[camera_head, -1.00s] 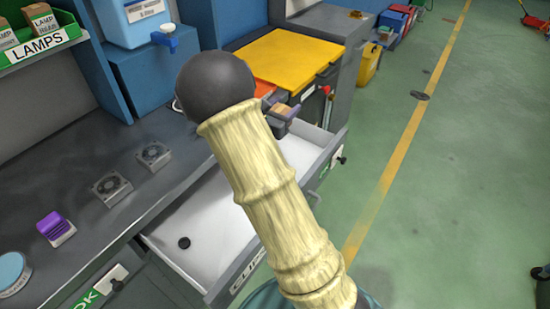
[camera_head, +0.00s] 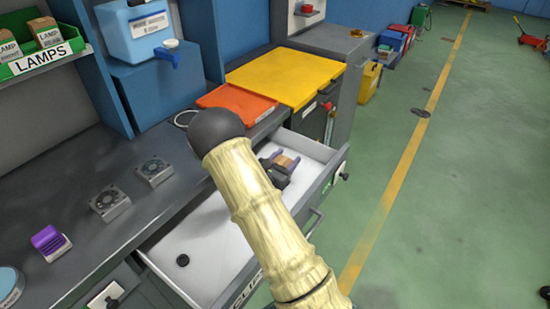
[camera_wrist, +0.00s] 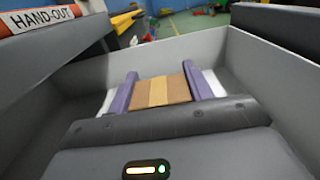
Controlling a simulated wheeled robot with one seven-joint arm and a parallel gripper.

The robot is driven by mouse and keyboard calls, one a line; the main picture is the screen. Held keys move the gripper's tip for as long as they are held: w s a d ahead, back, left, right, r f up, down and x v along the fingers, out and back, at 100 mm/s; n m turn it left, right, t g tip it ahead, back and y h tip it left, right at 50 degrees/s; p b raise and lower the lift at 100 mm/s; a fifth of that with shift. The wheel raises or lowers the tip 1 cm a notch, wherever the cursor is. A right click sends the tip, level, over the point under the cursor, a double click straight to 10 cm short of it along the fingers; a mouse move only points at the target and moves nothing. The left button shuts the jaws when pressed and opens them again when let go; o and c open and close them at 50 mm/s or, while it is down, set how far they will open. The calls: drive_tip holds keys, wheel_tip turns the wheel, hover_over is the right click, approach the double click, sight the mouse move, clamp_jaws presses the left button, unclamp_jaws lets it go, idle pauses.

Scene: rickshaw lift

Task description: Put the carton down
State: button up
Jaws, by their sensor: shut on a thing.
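The carton (camera_head: 285,160) is a small brown box with a paler tape band, inside the open drawer (camera_head: 215,222). My gripper (camera_head: 284,163) has purple fingers and is shut on it, one finger on each side. In the wrist view the carton (camera_wrist: 160,91) lies between the purple fingers, low between the grey drawer walls (camera_wrist: 195,45). Whether its underside touches the white drawer floor cannot be told. My arm hides part of the drawer's middle.
A black puck (camera_head: 182,260) lies at the drawer's near end. The worktop holds two fans (camera_head: 110,202) and a purple-topped item (camera_head: 48,240). An orange tray (camera_head: 237,101) and a yellow panel (camera_head: 285,77) are behind the drawer. White drawer floor is free around the puck.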

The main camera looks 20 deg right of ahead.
sight(276, 158)
drive_tip(key=shift+w, duration=0.1)
drive_tip(key=shift+w+a, duration=0.2)
drive_tip(key=shift+w, duration=0.1)
drive_tip(key=w+a, duration=0.1)
drive_tip(key=w, duration=0.1)
drive_tip(key=shift+w+a+f, duration=0.3)
drive_tip(key=shift+a+f, duration=0.05)
drive_tip(key=shift+f, duration=0.25)
drive_tip(key=shift+f, duration=0.15)
drive_tip(key=o, duration=1)
drive_tip(key=shift+s+a+r, duration=0.1)
drive_tip(key=shift+r, duration=0.1)
